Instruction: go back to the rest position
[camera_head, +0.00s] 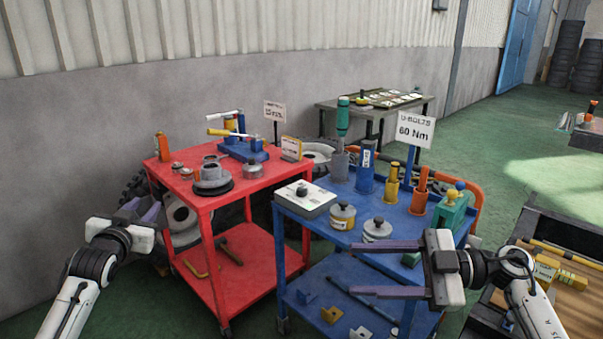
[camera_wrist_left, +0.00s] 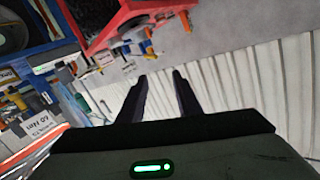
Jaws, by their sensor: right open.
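My left gripper (camera_head: 142,208) is at the left of the head view, in front of the red cart's left side. In the left wrist view its two dark fingers (camera_wrist_left: 161,76) stand apart with nothing between them. My right gripper (camera_head: 353,269) is at the right, in front of the blue cart, its purple fingers pointing left. They are spread wide and empty, one above the other in the picture. Both arms are bent and come in from the lower corners.
The red cart (camera_head: 214,203) carries a hub part and a blue fixture. A wooden bench (camera_head: 575,306) is close beside my right arm. Green floor (camera_head: 490,120) is open at the back right.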

